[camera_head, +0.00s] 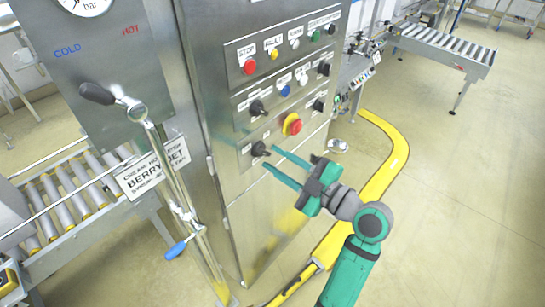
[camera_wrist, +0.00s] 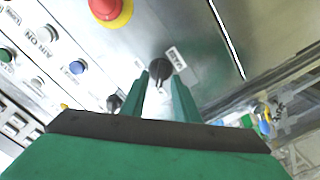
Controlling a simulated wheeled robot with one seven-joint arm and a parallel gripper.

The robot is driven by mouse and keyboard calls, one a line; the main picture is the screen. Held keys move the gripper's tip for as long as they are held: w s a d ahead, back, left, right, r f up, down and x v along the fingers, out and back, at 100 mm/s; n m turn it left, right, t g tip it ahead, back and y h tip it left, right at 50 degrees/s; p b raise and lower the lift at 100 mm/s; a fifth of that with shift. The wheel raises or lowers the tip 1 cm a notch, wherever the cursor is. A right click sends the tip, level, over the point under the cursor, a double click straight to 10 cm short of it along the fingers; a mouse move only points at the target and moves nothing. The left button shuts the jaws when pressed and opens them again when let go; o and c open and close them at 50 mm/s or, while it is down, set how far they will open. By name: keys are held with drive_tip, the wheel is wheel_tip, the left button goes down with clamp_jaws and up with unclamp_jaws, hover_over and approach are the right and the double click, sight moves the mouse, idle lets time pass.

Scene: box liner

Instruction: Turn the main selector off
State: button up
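A black selector knob (camera_head: 260,148) sits at the lower left of the steel control cabinet's front, beside a small white label (camera_head: 246,149) that I cannot read. In the wrist view the knob (camera_wrist: 160,70) is straight ahead, just beyond and between my fingertips. My gripper (camera_head: 270,157) has green fingers and is open, pointing at the knob. In the wrist view its two fingers (camera_wrist: 160,82) stand apart with nothing held between them. I cannot tell whether either fingertip touches the knob.
A red emergency button on a yellow base (camera_head: 293,125) is up and right of the knob. Other black selectors (camera_head: 257,108) and coloured buttons (camera_head: 249,67) fill the panel above. A yellow floor duct (camera_head: 378,185) runs right of the cabinet.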

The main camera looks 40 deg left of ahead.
drive_tip(key=d, duration=0.8)
drive_tip(key=shift+s+d, duration=0.35)
drive_tip(key=shift+d, duration=0.05)
drive_tip(key=w+d+f+m+t+h, duration=0.1)
drive_tip(key=d+f+m+t+h, duration=0.1)
drive_tip(key=f+m+t, duration=0.45)
drive_tip(key=w+d+f+m+t+h, duration=0.1)
drive_tip(key=w+f+m+t+h, duration=0.15)
drive_tip(key=f+m, duration=0.55)
drive_tip(key=s+d+f+m+t+h, duration=0.2)
drive_tip(key=s+d+f+m+h, duration=0.25)
drive_tip(key=f, duration=0.35)
drive_tip(key=s+d+f+m+t+h, duration=0.1)
drive_tip(key=s+d+f+m+h, duration=0.35)
drive_tip(key=s+d+f, duration=0.2)
drive_tip(key=s+d+r+m+t+h, duration=0.1)
drive_tip(key=s+d+r+h, duration=0.1)
drive_tip(key=s, duration=0.8)
drive_tip(key=s+d+r+m+h, duration=0.1)
drive_tip(key=s+d, duration=0.3)
drive_tip(key=s, duration=0.6)
drive_tip(key=shift+r+m+t+h, duration=0.4)
drive_tip(key=shift+r+h, duration=0.15)
drive_tip(key=shift+h, duration=0.2)
